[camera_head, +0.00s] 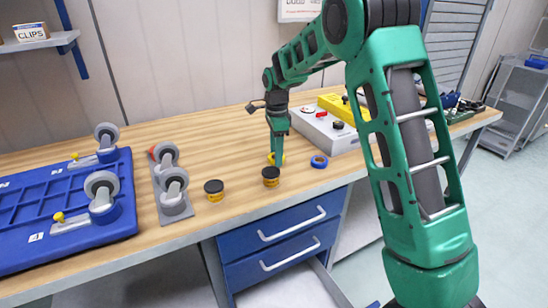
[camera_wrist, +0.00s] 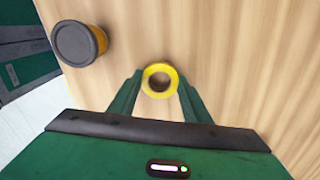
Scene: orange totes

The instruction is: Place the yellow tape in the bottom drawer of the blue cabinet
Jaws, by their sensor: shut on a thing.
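The yellow tape (camera_head: 282,157) is at the front of the wooden bench, mostly hidden by my gripper (camera_head: 277,154) in the head view. In the wrist view the yellow ring (camera_wrist: 147,81) is between my two fingertips (camera_wrist: 160,80), which are shut on it. It is at or very near the bench surface; I cannot tell whether it is lifted. The blue cabinet (camera_head: 240,243) is under the bench, with two shut blue drawer fronts showing. Below them a pale open drawer (camera_head: 295,290) sticks out, cut off by the frame edge.
A blue tape roll (camera_head: 319,162) is right of my gripper. Two dark-lidded jars, one near (camera_head: 271,176) and one farther left (camera_head: 214,190), stand close by. Casters and a blue tray (camera_head: 60,205) fill the left bench. A grey-white box (camera_head: 325,130) stands behind right.

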